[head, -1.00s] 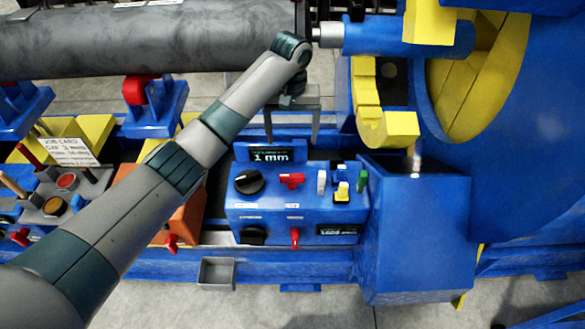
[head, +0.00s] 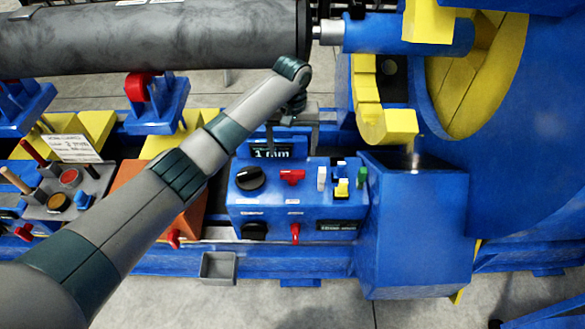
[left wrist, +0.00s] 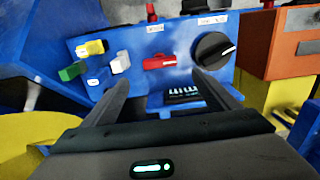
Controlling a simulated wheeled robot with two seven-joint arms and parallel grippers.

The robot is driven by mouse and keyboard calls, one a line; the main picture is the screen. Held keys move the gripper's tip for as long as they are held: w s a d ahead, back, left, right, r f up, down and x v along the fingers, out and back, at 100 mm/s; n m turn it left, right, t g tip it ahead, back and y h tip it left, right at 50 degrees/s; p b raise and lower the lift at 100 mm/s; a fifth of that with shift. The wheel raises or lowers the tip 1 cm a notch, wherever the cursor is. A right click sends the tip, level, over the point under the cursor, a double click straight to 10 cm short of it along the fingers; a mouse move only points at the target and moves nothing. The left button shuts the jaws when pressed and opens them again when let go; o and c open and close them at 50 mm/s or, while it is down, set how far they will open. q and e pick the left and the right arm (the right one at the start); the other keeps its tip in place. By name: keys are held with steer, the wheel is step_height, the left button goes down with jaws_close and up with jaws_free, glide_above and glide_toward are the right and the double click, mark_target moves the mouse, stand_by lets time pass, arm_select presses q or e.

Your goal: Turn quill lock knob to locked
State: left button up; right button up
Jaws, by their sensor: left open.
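A blue control box (head: 268,200) stands at the middle of the head view. Its face has a black round knob (head: 250,178) with a white pointer line and a red handle-shaped knob (head: 292,177) beside it. The labels are too small to read, so I cannot tell which is the quill lock knob. In the left wrist view the red knob (left wrist: 160,62) lies between and beyond my fingertips, and the black knob (left wrist: 213,49) is just right of them. My left gripper (head: 292,140) is open and empty, behind the box near its display, touching neither knob. My right gripper is not in view.
A small display (head: 271,151) stands at the box's back edge. White, yellow and green switches (head: 342,187) sit right of the red knob. A lower black knob (head: 254,231) and red lever (head: 295,232) are on the front. A large grey pipe (head: 150,35) lies behind.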

mark_target(292, 172)
arm_select(q)
step_height(292, 172, down, 11)
steer(key=shift+f+p, duration=0.1)
steer(key=shift+p, duration=0.35)
steer(key=c, duration=1.1)
